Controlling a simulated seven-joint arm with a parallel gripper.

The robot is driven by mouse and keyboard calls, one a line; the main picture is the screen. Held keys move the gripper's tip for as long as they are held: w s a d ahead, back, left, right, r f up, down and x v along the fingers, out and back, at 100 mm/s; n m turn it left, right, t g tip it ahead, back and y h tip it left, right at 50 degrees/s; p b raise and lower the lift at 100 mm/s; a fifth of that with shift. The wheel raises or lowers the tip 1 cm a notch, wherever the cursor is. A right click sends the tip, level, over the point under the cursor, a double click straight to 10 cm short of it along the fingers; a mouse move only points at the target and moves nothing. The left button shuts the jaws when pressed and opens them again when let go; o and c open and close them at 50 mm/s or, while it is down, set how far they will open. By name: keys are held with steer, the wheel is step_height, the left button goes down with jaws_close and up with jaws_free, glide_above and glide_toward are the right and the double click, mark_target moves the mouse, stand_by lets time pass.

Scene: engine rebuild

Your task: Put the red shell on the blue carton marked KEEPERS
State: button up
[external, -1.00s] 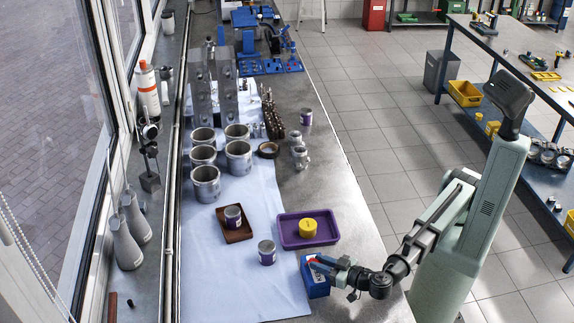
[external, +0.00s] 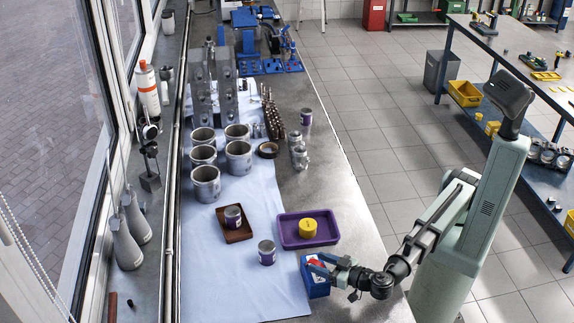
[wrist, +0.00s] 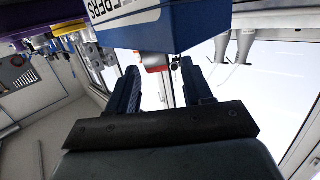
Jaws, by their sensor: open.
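The blue carton (external: 318,288) stands at the front right of the workbench, and its lettered side shows upside down in the wrist view (wrist: 160,28). The lettering is partly cut off. The red shell (external: 314,263) rests on the carton's top. It also shows in the wrist view (wrist: 157,69), against the carton's edge between my fingers. My gripper (external: 318,265) is open at the carton's top, with its blue fingers on either side of the shell and a gap to it in the wrist view (wrist: 158,78). The fingers partly hide the shell in the external view.
A purple tray (external: 289,240) with a yellow can (external: 307,228) lies just behind the carton. A grey can (external: 267,252) and a brown tray (external: 238,236) holding another can are to the left. The pale cloth (external: 215,285) is clear at front left.

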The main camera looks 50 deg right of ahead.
steer(key=s+r, duration=0.1)
steer(key=s, duration=1)
steer(key=shift+s+d+r, duration=0.25)
steer(key=shift+r, duration=0.1)
